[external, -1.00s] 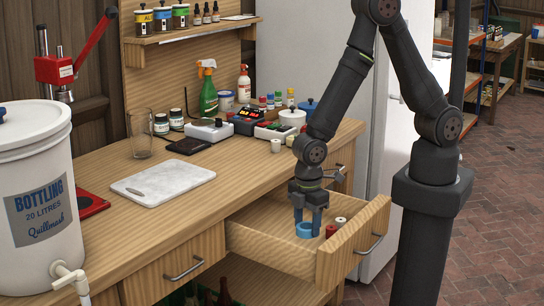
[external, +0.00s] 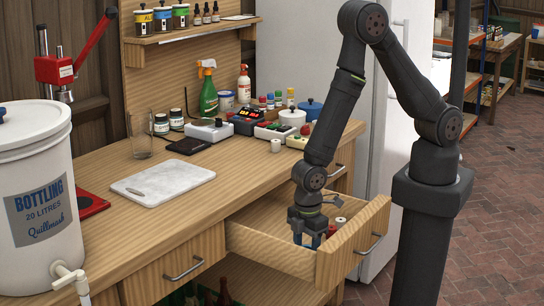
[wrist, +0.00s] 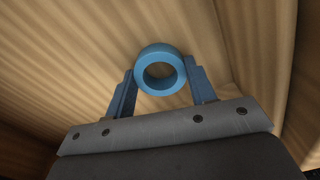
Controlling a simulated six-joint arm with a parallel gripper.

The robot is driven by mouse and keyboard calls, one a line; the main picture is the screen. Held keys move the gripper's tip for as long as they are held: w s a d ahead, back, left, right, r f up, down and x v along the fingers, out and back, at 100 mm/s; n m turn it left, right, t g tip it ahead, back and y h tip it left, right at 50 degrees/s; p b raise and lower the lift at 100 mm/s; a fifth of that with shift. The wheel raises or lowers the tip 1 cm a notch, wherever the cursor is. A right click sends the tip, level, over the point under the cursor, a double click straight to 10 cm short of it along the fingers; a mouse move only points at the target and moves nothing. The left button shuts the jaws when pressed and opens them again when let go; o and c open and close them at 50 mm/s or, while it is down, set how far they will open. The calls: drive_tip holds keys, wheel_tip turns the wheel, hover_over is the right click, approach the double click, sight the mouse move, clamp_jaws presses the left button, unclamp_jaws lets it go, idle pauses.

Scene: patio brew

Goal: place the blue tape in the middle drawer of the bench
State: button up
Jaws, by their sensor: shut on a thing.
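The blue tape (wrist: 159,51) is a thick ring between the two fingers of my gripper (external: 308,240), against the wooden drawer interior in the wrist view. My gripper (wrist: 160,88) is shut on it, with a finger against each side. In the external view my gripper points down inside the pulled-out middle drawer (external: 345,250); the tape there is hard to tell from the fingers. Whether the tape touches the drawer floor cannot be told.
A red spool-like item (external: 331,230) and a pale-topped item (external: 341,220) lie in the drawer beside my gripper, to the right. The left drawer (external: 180,268) is shut. A cutting board (external: 163,184) and several bottles and devices stand on the bench top.

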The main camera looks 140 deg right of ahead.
drive_tip(key=o, duration=1)
drive_tip(key=shift+c, duration=0.2)
wheel_tip(320, 180, up, 12)
drive_tip(key=shift+r, duration=0.15)
wheel_tip(320, 180, down, 12)
drive_tip(key=shift+f, duration=0.2)
drive_tip(key=shift+r, duration=0.15)
idle(0.3)
drive_tip(key=shift+r, duration=0.1)
